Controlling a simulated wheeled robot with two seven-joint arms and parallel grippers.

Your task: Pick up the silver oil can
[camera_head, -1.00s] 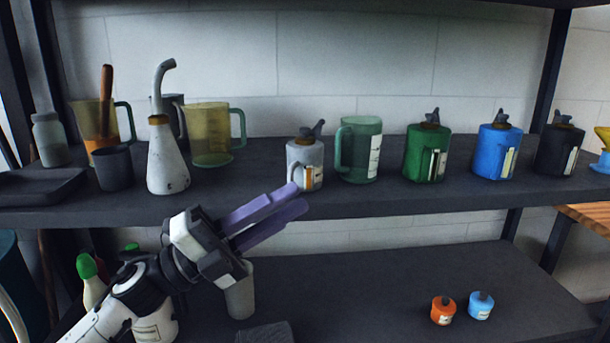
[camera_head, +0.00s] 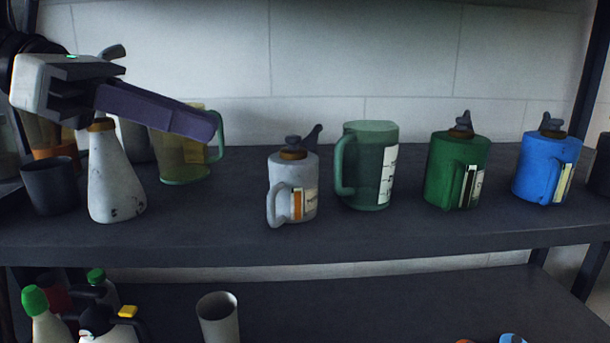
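The silver oil can (camera_head: 294,182) stands upright on the upper shelf, left of the middle. It has a brown collar, a dark spout pointing up right, a handle at its lower left and an orange-and-white label. My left gripper (camera_head: 212,125) is at the upper left, its purple fingers pointing right and slightly down. It is apart from the silver can, above and to its left. Its fingers overlap one another in this view, so the gap between them does not show. My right gripper is not in view.
The white conical can (camera_head: 116,180) stands below my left gripper, which hides part of its spout. A yellow jug (camera_head: 185,160) is behind the fingers. A green clear jug (camera_head: 368,165) stands close right of the silver can, then green (camera_head: 457,168) and blue (camera_head: 546,165) cans. The shelf front is clear.

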